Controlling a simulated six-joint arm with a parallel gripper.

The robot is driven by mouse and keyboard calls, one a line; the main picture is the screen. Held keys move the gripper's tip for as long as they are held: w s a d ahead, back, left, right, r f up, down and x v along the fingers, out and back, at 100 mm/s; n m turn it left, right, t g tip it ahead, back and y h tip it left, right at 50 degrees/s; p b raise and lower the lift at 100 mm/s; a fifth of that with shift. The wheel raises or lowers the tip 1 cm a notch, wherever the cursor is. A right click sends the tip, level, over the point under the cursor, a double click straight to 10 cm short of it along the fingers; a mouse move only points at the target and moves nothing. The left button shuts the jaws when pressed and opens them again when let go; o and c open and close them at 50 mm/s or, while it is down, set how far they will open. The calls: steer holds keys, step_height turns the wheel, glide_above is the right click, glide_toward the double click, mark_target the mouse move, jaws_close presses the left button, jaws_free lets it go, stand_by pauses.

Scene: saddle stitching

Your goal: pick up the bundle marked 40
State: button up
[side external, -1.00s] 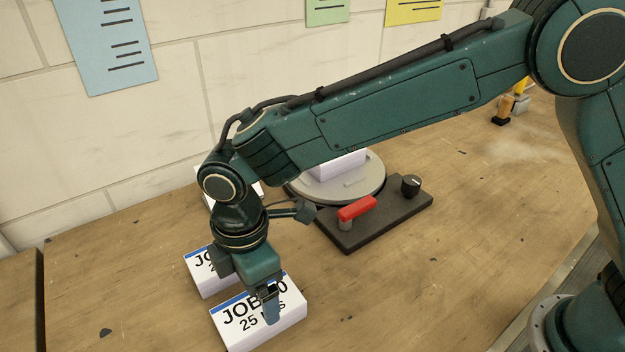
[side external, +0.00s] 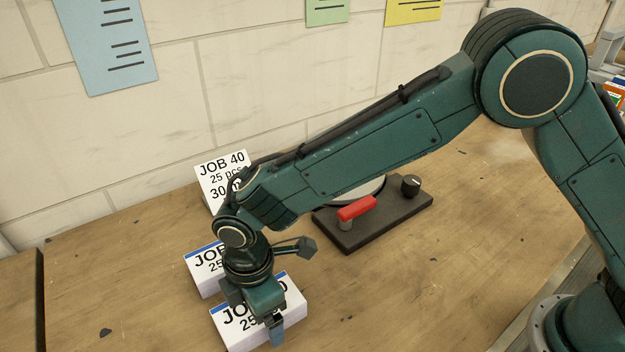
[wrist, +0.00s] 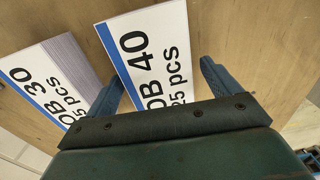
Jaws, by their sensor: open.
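The bundle marked JOB 40 (wrist: 150,50) is a white paper stack with a blue stripe along its edge. In the side view it is the nearer bundle (side external: 233,322), its number partly covered by my wrist. My gripper (wrist: 160,72) is open, with one finger on each side of this bundle in the wrist view. In the side view my gripper (side external: 256,312) is low over the bundle, one blue finger in front of its near part. I cannot tell whether the fingers touch it. The bundle marked JOB 30 (wrist: 50,75) lies to its left, next to the left finger.
The JOB 30 bundle (side external: 203,262) lies just behind in the side view. A dark base (side external: 360,235) with a red handle (side external: 357,208) and black knob (side external: 411,185) is at the right. The wooden table's front right is clear.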

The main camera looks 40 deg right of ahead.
steer(key=shift+f, duration=0.4)
steer(key=shift+r, duration=0.1)
steer(key=c, duration=1.3)
steer(key=shift+c, duration=0.2)
step_height(320, 180, up, 20)
stand_by(0.4)
